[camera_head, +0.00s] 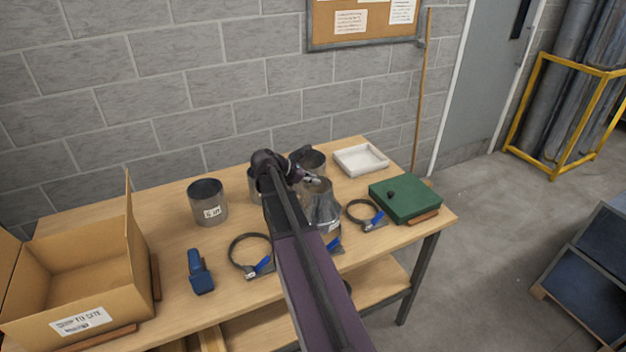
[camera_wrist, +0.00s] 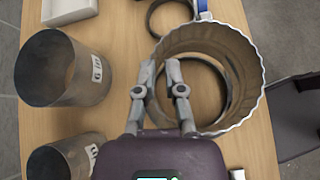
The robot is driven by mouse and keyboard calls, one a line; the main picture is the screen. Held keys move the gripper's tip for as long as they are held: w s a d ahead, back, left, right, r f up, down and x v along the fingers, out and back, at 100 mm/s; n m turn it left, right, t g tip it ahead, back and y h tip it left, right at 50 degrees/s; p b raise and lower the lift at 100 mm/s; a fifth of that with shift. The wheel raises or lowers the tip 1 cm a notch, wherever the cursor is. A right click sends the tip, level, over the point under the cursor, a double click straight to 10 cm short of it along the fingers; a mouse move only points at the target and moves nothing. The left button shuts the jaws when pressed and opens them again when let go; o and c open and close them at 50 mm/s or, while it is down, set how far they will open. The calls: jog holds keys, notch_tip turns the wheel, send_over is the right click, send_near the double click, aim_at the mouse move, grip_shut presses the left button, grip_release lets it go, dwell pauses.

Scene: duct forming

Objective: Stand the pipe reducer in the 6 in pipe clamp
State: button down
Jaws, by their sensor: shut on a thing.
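The pipe reducer, a grey metal cone with a crimped wide rim, is upright at the middle of the table in the head view (camera_head: 322,207) and with its wide mouth up in the wrist view (camera_wrist: 248,62). My gripper (camera_head: 312,181) is shut on its near rim; the fingers straddle the wall in the wrist view (camera_wrist: 161,68). A dark clamp ring (camera_wrist: 220,82) shows through the reducer's opening. In the head view the reducer hides most of that clamp; its blue handle (camera_head: 336,244) shows below. I cannot tell whether reducer and clamp touch.
Other ring clamps lie left (camera_head: 249,236) and right (camera_head: 352,204). Grey duct pieces (camera_head: 207,204) stand behind. A white tray (camera_head: 361,171), green box (camera_head: 405,198), blue tool (camera_head: 199,270) and open carton (camera_head: 75,275) occupy the table. The front edge is close.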

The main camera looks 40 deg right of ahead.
notch_tip(320, 180, down, 6)
jog(key=b, duration=0.6)
jog(key=shift+f, duration=0.2)
dwell(0.3)
dwell(0.4)
jog(key=c, duration=0.7)
grip_release()
jog(key=shift+o, duration=0.2)
jog(key=shift+r, duration=0.15)
